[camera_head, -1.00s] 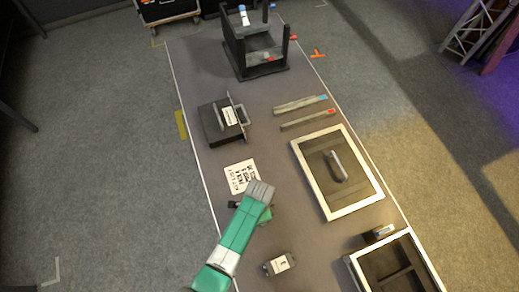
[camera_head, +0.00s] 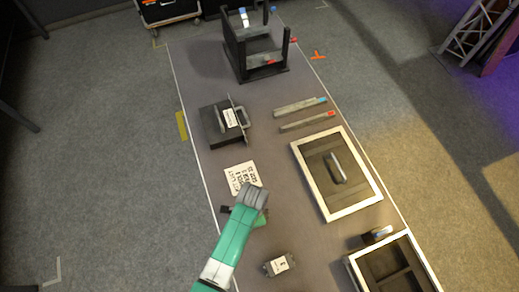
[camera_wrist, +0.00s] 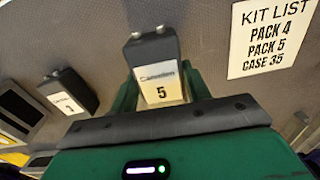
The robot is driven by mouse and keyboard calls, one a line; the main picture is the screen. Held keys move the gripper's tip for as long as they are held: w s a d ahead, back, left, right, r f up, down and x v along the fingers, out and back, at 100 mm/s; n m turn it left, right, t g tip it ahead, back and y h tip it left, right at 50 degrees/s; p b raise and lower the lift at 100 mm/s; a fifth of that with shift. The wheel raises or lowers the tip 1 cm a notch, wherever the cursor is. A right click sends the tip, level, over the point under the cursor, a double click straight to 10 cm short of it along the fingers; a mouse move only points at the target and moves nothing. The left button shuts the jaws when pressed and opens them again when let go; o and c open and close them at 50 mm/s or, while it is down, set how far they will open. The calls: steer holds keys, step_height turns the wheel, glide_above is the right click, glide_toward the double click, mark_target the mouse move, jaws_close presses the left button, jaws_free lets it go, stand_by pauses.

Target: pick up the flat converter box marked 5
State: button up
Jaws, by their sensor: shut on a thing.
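The flat converter box marked 5 (camera_wrist: 160,86) is dark with a white label and sits between the green fingers of my gripper (camera_wrist: 157,74) in the wrist view. My gripper is shut on it. In the head view my gripper (camera_head: 252,212) is low over the mat, just below the kit list sheet, and my wrist hides most of the box. I cannot tell whether the box touches the mat.
Another labelled box (camera_head: 279,264) lies apart; it also shows in the wrist view (camera_wrist: 70,94). The kit list sheet (camera_head: 241,178) lies close by. A black handled case (camera_head: 213,125) is farther up. Light-framed trays (camera_head: 366,203) stand at the right.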

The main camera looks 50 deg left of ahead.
steer(key=s, duration=0.4)
steer(key=s+d, duration=0.1)
steer(key=s, duration=0.3)
steer(key=s+d+r, duration=0.1)
steer(key=s, duration=0.4)
steer(key=shift+d+r+p, duration=0.1)
steer(key=shift+p, duration=0.3)
